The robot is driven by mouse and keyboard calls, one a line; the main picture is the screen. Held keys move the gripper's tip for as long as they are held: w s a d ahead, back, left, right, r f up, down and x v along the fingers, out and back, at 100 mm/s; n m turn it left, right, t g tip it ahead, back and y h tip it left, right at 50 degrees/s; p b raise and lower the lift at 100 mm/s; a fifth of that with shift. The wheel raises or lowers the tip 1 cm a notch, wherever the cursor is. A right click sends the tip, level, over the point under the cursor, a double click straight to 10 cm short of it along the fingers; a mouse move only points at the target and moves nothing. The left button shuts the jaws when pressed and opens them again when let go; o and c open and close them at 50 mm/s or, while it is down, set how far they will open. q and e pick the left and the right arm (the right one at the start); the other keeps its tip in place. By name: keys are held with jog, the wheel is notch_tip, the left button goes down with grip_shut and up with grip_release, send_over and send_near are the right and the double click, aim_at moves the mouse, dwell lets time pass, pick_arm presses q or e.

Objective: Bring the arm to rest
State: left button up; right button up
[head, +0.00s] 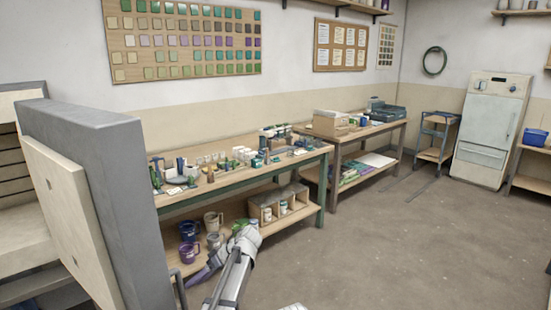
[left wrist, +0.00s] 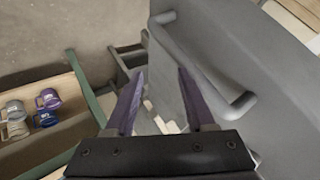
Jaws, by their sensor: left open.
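My left arm (head: 235,267) comes in at the bottom middle of the head view, in front of the workbench's lower shelf. My left gripper (left wrist: 161,74) shows in the left wrist view with its two purple fingers apart and nothing between them. In the head view a purple finger (head: 205,271) points left, close to the lower shelf. The fingertips in the wrist view lie in front of a large grey door with a bar handle (left wrist: 238,108); I cannot tell how near it is. My right gripper is out of view.
The thick grey door (head: 100,190) stands at the left. The bench top (head: 225,185) is crowded. The floor (head: 370,250) at right is clear.

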pick_arm(q)
jog(key=s+d+f+m+t+h, duration=0.1)
jog(key=s+d+f+m+h, duration=0.2)
jog(key=s, duration=0.4)
jog(key=s+d+f+m+h, duration=0.2)
jog(key=s+m+h, duration=0.15)
jog(key=s, duration=0.35)
jog(key=s+d+f+m+t+h, duration=0.1)
jog(key=s+d+f+m+h, duration=0.15)
jog(key=s+m, duration=0.35)
jog(key=s+d+r+m+p, duration=0.2)
jog(key=s+d+r+p, duration=0.4)
jog(key=d+r+p, duration=0.4)
jog(key=shift+d+r+g+p, duration=0.4)
jog(key=shift+r+p, duration=0.1)
jog(key=shift+m, duration=0.25)
